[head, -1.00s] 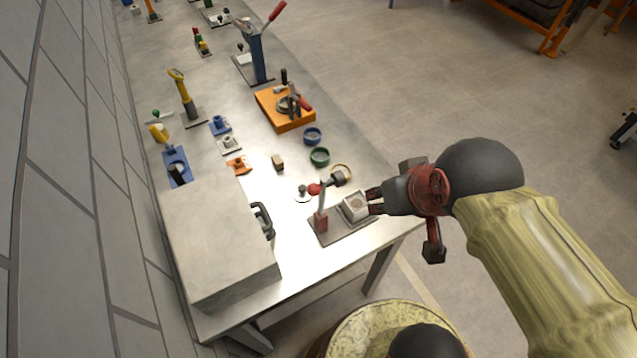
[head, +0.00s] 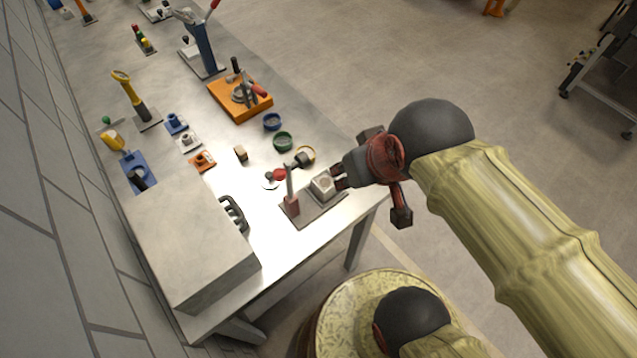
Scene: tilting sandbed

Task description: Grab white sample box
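The white sample box (head: 322,186) is a small pale block with a round mark on top. It sits on the dark base plate (head: 318,212) of a small stand with a red post, near the table's front right edge. My gripper (head: 340,179) is just to the right of the box, with its dark fingertips at or very near the box's right side. The fingers are small here, and I cannot tell whether they touch the box or how far apart they are.
The stand's red post and lever (head: 291,182) rise just left of the box. A large grey box (head: 190,235) fills the table's near left. Coloured rings (head: 283,142) and an orange fixture (head: 240,98) lie farther back. A patterned round drum top (head: 350,310) is below the table.

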